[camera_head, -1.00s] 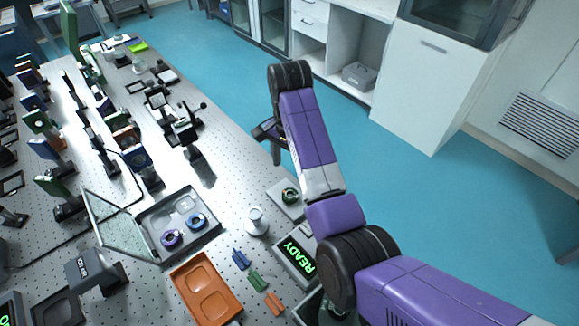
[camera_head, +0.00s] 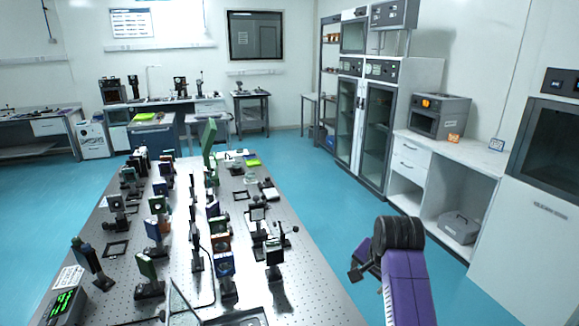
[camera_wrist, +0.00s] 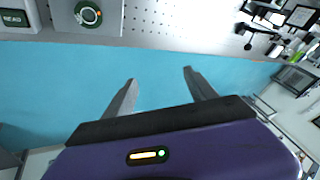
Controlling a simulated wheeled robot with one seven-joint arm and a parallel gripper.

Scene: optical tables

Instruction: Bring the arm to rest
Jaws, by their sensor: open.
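My gripper (camera_wrist: 158,92) shows in the wrist view with its two fingers apart and nothing between them. Blue floor lies behind the fingers. In the head view my purple arm rises at the lower right, beside the right edge of the optical table (camera_head: 318,290). The gripper end (camera_head: 357,268) shows only in part there, to the left of the dark wrist joint, off the table's edge. The table edge runs across the upper part of the wrist view, apart from the fingers.
Several optics mounts crowd the table, including a black one (camera_head: 274,255) near its right edge. In the wrist view a green-ringed part (camera_wrist: 88,14) sits on a grey plate. White cabinets (camera_head: 536,240) stand at the right. Blue floor (camera_head: 300,190) lies between.

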